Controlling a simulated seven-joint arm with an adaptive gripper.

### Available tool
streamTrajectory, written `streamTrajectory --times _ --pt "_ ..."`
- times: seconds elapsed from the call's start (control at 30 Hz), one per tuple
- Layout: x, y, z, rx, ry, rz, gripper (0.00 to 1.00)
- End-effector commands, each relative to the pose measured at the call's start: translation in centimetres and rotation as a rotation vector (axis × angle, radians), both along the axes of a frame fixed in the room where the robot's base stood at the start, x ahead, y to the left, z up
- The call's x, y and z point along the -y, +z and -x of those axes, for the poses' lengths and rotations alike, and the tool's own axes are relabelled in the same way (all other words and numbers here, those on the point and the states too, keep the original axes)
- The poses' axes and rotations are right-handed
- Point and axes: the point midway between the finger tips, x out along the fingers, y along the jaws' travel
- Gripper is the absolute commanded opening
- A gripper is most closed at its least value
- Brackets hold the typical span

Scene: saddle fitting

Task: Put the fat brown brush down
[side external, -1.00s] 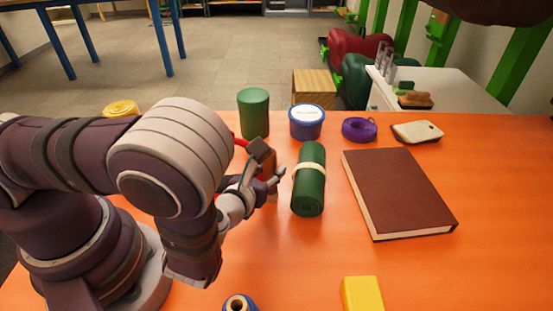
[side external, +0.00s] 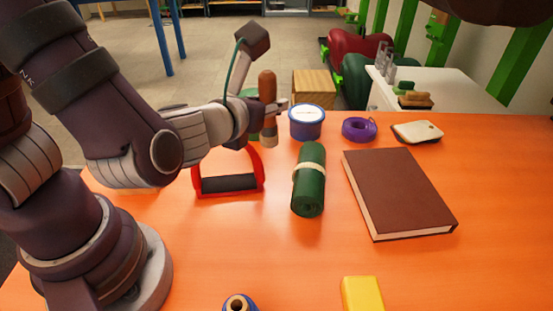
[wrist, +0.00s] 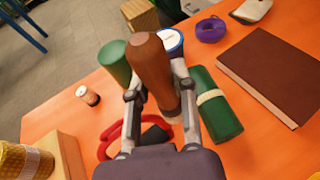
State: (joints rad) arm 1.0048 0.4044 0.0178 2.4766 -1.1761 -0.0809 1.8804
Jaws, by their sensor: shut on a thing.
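The fat brown brush (side external: 267,88) is upright in my gripper (side external: 268,110), its brown handle pointing up. In the wrist view the brush (wrist: 152,65) stands between the two fingers of my gripper (wrist: 158,100), which are shut on it. In the side view it is above the orange table (side external: 420,270), between the green cylinder and the blue tub. Its lower end is pale; whether it touches the table I cannot tell.
A red-framed stand (side external: 228,185) lies below my wrist. The green roll with a pale band (side external: 308,190), blue tub (side external: 307,124), purple ring (side external: 359,129) and brown book (side external: 398,190) are to the right. A green cylinder (wrist: 115,62) is close to the brush. The front table is mostly clear.

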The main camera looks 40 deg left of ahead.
Motion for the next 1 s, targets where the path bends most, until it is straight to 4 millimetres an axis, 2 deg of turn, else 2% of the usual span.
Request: streamTrajectory --times 0.17,0.37,0.47,0.57,0.67,0.77,0.9,1.0 --pt "0.0 1.9 0.0 0.003 0.000 0.005 0.00" --pt "-3.8 1.2 -1.4 -0.001 0.160 -0.002 0.00" --pt "-6.4 0.9 -2.0 -0.001 0.259 -0.004 0.00" --pt "-9.7 0.5 -2.6 0.001 0.377 -0.003 0.00" --pt "-14.0 0.3 -2.9 0.001 0.515 -0.003 0.00" --pt "-19.4 0.2 -2.5 0.001 0.672 -0.004 0.00" --pt "-27.8 0.5 -0.3 0.003 0.887 -0.006 0.00" --pt "-32.1 0.9 1.7 0.000 0.991 -0.006 0.00"
